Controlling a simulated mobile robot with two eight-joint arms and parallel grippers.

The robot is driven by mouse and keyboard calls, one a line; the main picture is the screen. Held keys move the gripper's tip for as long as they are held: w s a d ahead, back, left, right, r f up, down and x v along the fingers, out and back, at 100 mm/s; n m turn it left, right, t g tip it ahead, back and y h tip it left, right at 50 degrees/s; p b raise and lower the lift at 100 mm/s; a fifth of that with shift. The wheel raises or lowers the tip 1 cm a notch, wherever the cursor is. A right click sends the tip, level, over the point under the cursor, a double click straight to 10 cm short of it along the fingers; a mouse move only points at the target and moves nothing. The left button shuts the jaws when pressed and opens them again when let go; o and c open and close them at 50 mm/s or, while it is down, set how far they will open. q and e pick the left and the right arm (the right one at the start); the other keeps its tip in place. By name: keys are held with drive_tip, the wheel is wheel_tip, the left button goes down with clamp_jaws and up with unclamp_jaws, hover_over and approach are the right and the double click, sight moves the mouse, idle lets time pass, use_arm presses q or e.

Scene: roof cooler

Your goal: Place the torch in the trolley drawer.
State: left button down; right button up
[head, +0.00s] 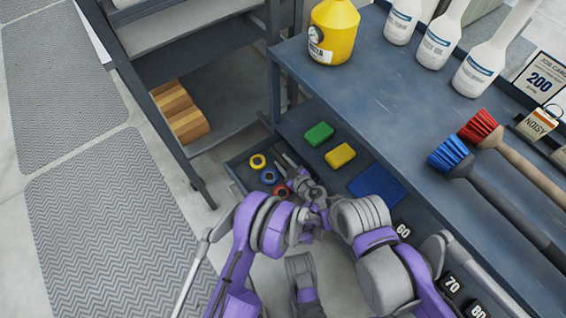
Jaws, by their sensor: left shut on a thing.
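My left gripper (297,183) reaches over the open trolley drawer (238,171), low on the left end of the trolley. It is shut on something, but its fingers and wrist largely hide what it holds. Slim dark things (287,162) lie close by its fingertips; I cannot tell whether one is the torch. I cannot make out my right gripper.
Green (318,134) and yellow (340,156) blocks and a blue pad (377,185) lie under the trolley top (400,105). A yellow bottle (334,32), white bottles and brushes (450,154) stand or lie on top. A grey rack (170,130) stands left.

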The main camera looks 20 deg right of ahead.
use_arm(q)
drive_tip(key=shift+f+b, duration=0.45)
drive_tip(key=shift+f, duration=0.1)
drive_tip(key=c, duration=0.6)
unclamp_jaws()
drive_tip(key=shift+o, duration=0.2)
